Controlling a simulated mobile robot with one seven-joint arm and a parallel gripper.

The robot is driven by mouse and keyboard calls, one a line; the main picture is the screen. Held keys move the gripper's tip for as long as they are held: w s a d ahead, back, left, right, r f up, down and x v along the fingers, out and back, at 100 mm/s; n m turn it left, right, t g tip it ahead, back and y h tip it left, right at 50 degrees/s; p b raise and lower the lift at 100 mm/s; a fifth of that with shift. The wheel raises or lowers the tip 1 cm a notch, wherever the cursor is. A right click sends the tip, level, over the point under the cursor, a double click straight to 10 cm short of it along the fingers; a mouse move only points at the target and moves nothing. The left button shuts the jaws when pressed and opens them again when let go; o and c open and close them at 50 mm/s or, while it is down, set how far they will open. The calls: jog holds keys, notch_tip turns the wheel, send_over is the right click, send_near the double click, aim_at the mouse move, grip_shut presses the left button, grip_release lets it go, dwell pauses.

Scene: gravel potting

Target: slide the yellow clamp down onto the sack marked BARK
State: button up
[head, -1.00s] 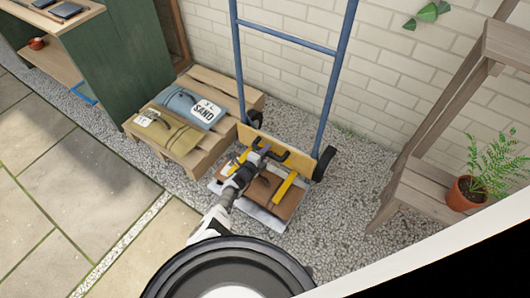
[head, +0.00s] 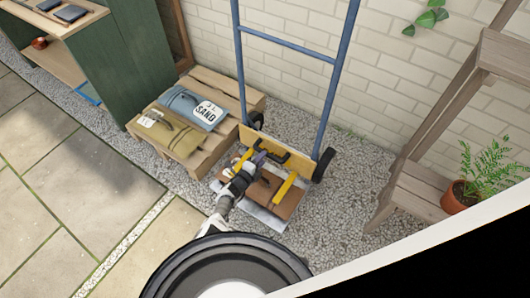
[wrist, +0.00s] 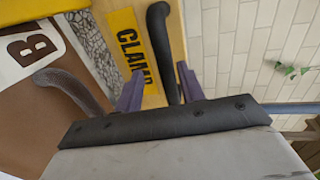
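The yellow clamp (head: 284,188) is at the foot of the blue hand truck, with its yellow arms over a brown sack (head: 287,206). In the wrist view its yellow plate reads CLAMP (wrist: 126,45) and has a black bar handle (wrist: 158,35). The brown sack in the wrist view (wrist: 30,120) has a white label (wrist: 20,60) showing the letter B; the rest is hidden. My gripper (head: 260,158) is at the clamp's handle. In the wrist view its purple fingers (wrist: 160,90) stand apart on either side of the handle; I see no clear contact.
A hand truck (head: 330,100) stands by the brick wall. To the left, a wooden pallet (head: 205,160) carries a SAND sack (head: 190,105) and an olive sack (head: 170,137). A wooden step stand (head: 420,195) with a potted fern (head: 458,198) is at the right. Gravel lies between.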

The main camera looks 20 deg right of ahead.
jog(key=p+v, duration=0.5)
jog(key=v, duration=0.4)
jog(key=shift+s+a, duration=0.2)
